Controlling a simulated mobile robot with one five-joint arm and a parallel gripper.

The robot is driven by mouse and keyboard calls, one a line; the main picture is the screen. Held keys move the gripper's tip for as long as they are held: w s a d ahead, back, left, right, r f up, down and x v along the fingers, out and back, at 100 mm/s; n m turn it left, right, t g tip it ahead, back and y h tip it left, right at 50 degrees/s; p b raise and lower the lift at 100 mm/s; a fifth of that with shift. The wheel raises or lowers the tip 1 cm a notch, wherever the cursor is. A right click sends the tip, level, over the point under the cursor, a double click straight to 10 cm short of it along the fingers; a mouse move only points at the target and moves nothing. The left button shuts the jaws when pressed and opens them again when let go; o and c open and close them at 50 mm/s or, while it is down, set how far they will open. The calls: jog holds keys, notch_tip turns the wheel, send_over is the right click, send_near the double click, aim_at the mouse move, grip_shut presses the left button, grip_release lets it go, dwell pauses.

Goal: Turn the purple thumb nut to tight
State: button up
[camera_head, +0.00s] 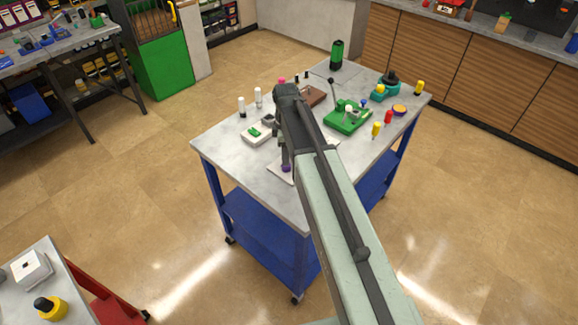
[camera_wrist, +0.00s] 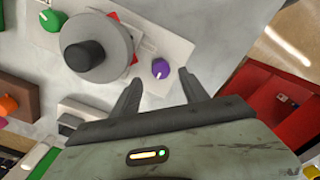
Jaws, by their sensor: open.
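The purple thumb nut (camera_wrist: 160,69) is a small round knob with a pale line on its top, in the upper middle of the wrist view. It sits on a white plate (camera_wrist: 178,50), beside a large grey disc with a dark central knob (camera_wrist: 84,55). In the head view a bit of the purple nut (camera_head: 286,168) shows below my gripper. My gripper (camera_wrist: 159,77) is open and empty. Its two fingers point toward the nut, one on either side, with the nut at about the line of the fingertips. I cannot tell the height gap.
A green knob (camera_wrist: 73,37) is on the far side of the disc. The grey-topped blue cart (camera_head: 215,143) also carries a green device (camera_head: 348,117), a white box with green (camera_head: 256,132), and several small bottles. A red cart (camera_head: 92,300) stands at the lower left.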

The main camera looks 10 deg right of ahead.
notch_tip(320, 180, down, 6)
jog(key=b, duration=0.4)
jog(key=shift+r, duration=0.3)
